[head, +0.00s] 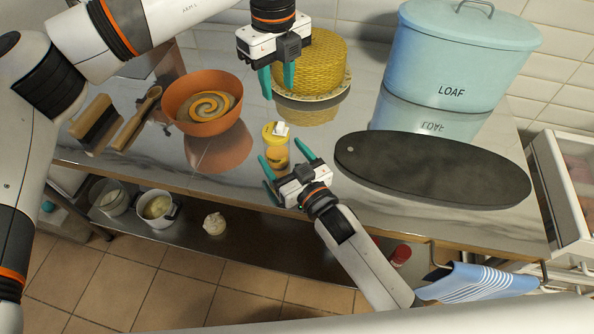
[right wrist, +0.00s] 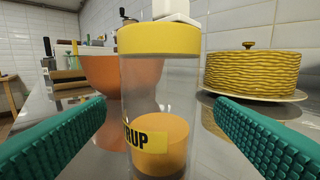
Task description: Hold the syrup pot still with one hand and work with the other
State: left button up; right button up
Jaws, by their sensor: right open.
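The syrup pot (head: 277,158) is a clear jar with a yellow lid, a white piece on top and amber syrup low inside. It stands upright on the shiny counter. In the right wrist view the pot (right wrist: 160,105) stands centred between my spread fingers, with part of its label showing "RUP". My right gripper (head: 287,159) is open, its teal fingers reaching toward the pot from the front, with visible gaps at both sides. My left gripper (head: 278,86) is above and behind the pot, pointing down, its fingers apart and nothing between them.
An orange bowl (head: 176,104) with a brown swirl stands left of the pot. A yellow woven-textured cake (head: 318,62) on a plate is behind, near my left gripper. A dark oval board (head: 432,170) lies right, before a blue LOAF bin (head: 452,62). A brush (head: 96,124) lies far left.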

aim_at(283, 156)
jog(key=shift+x, duration=1.65)
jog(key=c, duration=1.1)
